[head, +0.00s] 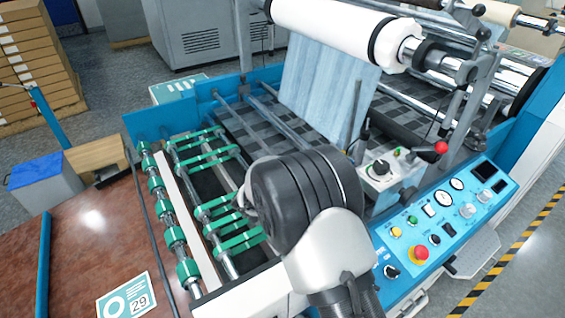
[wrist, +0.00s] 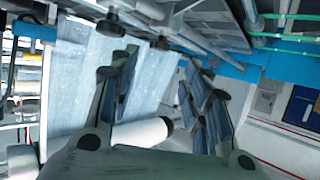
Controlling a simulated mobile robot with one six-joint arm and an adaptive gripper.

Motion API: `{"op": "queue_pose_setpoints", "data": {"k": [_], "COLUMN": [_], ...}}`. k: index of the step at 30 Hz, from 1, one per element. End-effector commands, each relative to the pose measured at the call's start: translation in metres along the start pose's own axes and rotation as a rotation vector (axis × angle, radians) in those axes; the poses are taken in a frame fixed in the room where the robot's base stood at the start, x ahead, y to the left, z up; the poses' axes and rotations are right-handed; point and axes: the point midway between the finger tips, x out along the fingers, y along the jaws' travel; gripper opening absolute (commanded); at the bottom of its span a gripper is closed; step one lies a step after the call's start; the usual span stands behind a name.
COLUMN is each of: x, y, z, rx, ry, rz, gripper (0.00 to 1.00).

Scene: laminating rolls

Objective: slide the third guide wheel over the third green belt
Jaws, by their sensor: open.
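Several green belts (head: 207,160) run in bands around the steel rollers on the left of the machine in the head view. Green bands also show at the top right of the wrist view (wrist: 290,39). Two dark round wheels, one nearer the left (wrist: 109,28) and one to its right (wrist: 160,43), show at the top of the wrist view; I cannot tell whether either is the third guide wheel. My gripper (wrist: 160,62) is open, its two fingers apart with nothing held between them. In the head view my arm hides the gripper and part of the belt area.
A blue film web (head: 325,90) hangs from a large white roll (head: 335,28). A blue control panel (head: 440,220) with a red button lies right of my arm. A brown table (head: 80,235) with a card marked 29 (head: 127,298) stands at left.

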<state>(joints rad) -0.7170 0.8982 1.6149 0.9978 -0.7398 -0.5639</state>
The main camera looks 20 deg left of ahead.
Motion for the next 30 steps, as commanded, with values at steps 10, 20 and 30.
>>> {"op": "queue_pose_setpoints", "data": {"k": [10,20,30], "x": [0.067,0.082,0.081], "y": [0.001,0.000,0.000], "z": [0.001,0.000,-0.001], "rx": [0.002,-0.001,0.000], "ry": [0.000,0.000,0.000], "rz": [0.001,-0.001,-0.001], "gripper": [0.44,0.44,0.33]}}
